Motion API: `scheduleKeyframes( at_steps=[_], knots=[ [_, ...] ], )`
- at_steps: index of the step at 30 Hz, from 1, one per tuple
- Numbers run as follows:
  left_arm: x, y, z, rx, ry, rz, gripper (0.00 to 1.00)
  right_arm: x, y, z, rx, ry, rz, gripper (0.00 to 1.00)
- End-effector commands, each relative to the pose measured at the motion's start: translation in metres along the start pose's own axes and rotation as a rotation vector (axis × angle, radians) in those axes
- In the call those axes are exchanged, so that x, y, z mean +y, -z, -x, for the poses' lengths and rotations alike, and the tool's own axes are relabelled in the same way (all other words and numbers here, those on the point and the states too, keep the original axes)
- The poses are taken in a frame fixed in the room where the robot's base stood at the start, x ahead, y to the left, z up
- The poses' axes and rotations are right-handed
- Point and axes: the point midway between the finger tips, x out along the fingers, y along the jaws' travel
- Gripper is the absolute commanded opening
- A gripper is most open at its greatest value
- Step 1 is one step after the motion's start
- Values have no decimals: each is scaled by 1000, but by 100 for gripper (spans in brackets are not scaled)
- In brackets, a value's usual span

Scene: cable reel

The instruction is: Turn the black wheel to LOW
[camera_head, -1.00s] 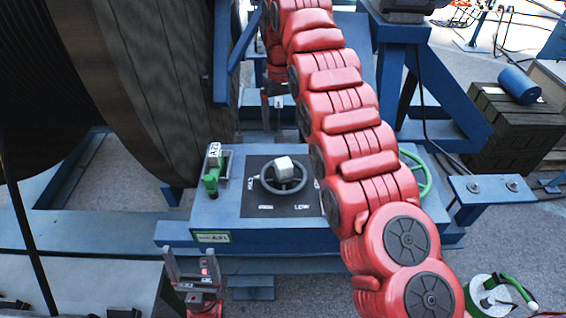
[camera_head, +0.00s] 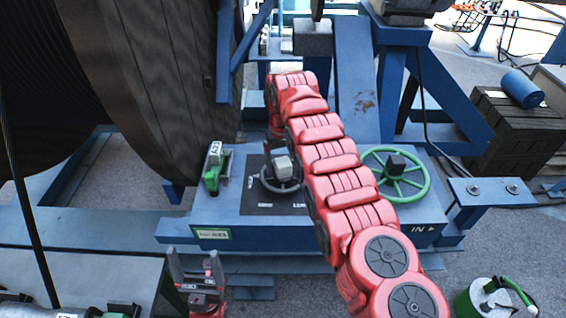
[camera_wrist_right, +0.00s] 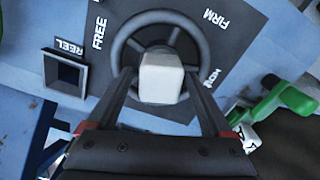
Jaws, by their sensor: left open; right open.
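The black wheel (camera_head: 268,184) with a pale block (camera_head: 283,165) at its hub sits on a dark plate on the blue control box. In the right wrist view, the wheel's rim (camera_wrist_right: 157,15) and pale block (camera_wrist_right: 161,78) fill the middle. My right gripper (camera_wrist_right: 158,73) is open, its fingers on either side of the block and overlapping the rim; I cannot tell whether they touch it. FREE and FIRM labels show; another label is partly hidden by a finger. My left gripper (camera_head: 196,258) is open and empty at the lower left.
A green wheel (camera_head: 419,181) is right of my right arm on the box. A green-handled lever (camera_head: 213,170) is left of the black wheel. A large cable reel (camera_head: 150,90) stands at the left. A green-hosed canister (camera_head: 487,300) is at the lower right.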

Motion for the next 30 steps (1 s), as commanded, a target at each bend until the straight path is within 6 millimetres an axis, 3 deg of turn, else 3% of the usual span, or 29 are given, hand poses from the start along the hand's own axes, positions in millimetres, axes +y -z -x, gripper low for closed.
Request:
scheduleKeyframes(
  at_steps=[4, 18, 30],
  knots=[
    [0, 0, 0, 0, 0, 0, 80, 0, 0, 0, 0, 0, 0, 85],
    [0, 0, 0, 0, 0, 0, 80, 0, 0, 1, 0, 0, 0, 0],
    [0, 0, 0, 0, 0, 0, 80, 0, 0, 1, 0, 0, 4, 0]
  ],
)
